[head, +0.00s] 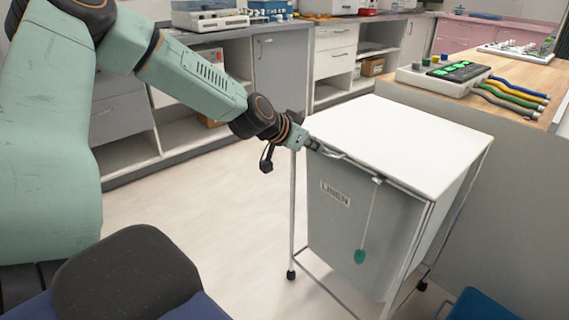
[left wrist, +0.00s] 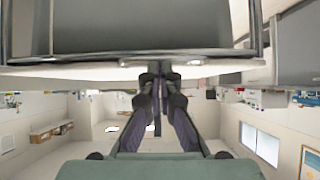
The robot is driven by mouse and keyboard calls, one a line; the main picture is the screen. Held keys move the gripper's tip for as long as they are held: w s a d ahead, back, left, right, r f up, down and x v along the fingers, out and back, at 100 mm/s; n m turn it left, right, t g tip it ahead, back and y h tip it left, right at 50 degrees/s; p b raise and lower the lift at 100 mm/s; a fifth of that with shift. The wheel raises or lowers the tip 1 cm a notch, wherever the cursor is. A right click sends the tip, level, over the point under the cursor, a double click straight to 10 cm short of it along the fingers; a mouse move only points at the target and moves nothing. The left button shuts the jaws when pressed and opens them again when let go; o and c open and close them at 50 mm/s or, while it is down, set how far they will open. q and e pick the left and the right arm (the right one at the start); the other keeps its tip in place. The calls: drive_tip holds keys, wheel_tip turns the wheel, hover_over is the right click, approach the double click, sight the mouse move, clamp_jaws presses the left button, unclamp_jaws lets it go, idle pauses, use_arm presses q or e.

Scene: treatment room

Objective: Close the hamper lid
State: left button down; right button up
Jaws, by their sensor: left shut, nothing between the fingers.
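The linen hamper (head: 362,225) is a grey bag labelled LINEN in a white metal frame on castors. Its white lid (head: 400,138) lies flat across the top of the frame, with no gap that I can make out. A cord with a green tag hangs from the lid's front edge. My left gripper (head: 340,154) is shut and empty at the lid's front left edge. In the left wrist view, its fingers (left wrist: 156,75) reach the pale lid edge (left wrist: 75,72); I cannot tell whether they touch it. My right gripper is not in view.
A wooden counter (head: 532,78) on the right holds a device with green pads and coloured cables (head: 447,74). Grey cabinets (head: 278,75) and open shelves line the back. Pale floor (head: 190,200) is clear left of the hamper. A blue seat (head: 483,305) is at the lower right.

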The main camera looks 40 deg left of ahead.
use_arm(q)
drive_tip(key=s+a+f+p, duration=0.1)
drive_tip(key=s+f+p, duration=0.2)
drive_tip(key=s+p, duration=0.5)
drive_tip(key=shift+s+a, duration=0.15)
drive_tip(key=shift+s, duration=0.4)
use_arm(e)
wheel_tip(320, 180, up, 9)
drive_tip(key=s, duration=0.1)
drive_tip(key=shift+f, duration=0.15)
use_arm(q)
drive_tip(key=shift+w, duration=0.1)
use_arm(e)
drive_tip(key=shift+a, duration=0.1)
